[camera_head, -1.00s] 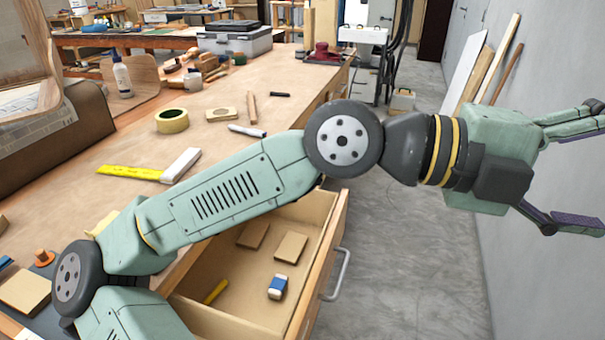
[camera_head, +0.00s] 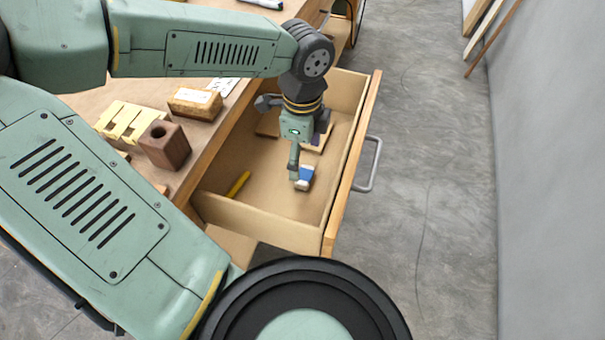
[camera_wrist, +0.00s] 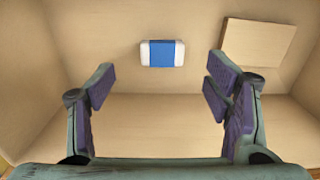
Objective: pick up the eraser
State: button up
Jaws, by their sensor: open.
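The eraser (camera_head: 305,178) is a small white block with a blue sleeve, lying on the floor of the open drawer. In the wrist view the eraser (camera_wrist: 162,53) lies ahead of the fingertips, between their lines and a little left of centre. My gripper (camera_wrist: 160,85) is open and empty, its two purple-padded fingers spread wider than the eraser. In the head view my gripper (camera_head: 295,170) points down inside the drawer and overlaps the eraser's left side. The exact height gap between them cannot be told.
The drawer (camera_head: 268,218) has wooden walls and a metal handle (camera_head: 369,165) at its front. A yellow stick (camera_head: 238,184) lies in its left part. A flat wooden block (camera_wrist: 257,42) lies right of the eraser. A dark wooden block with a hole (camera_head: 165,146) stands on the bench.

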aim_at(303, 174)
jog(key=shift+w+f+p, duration=0.15)
jog(key=shift+f+p, duration=0.65)
jog(key=shift+f, duration=2.65)
jog(key=shift+c, duration=0.4)
jog(key=c, duration=1.2)
jog(key=shift+o, duration=0.2)
jog(key=shift+r, duration=0.15)
notch_tip(303, 174, up, 10)
jog(key=b, duration=0.1)
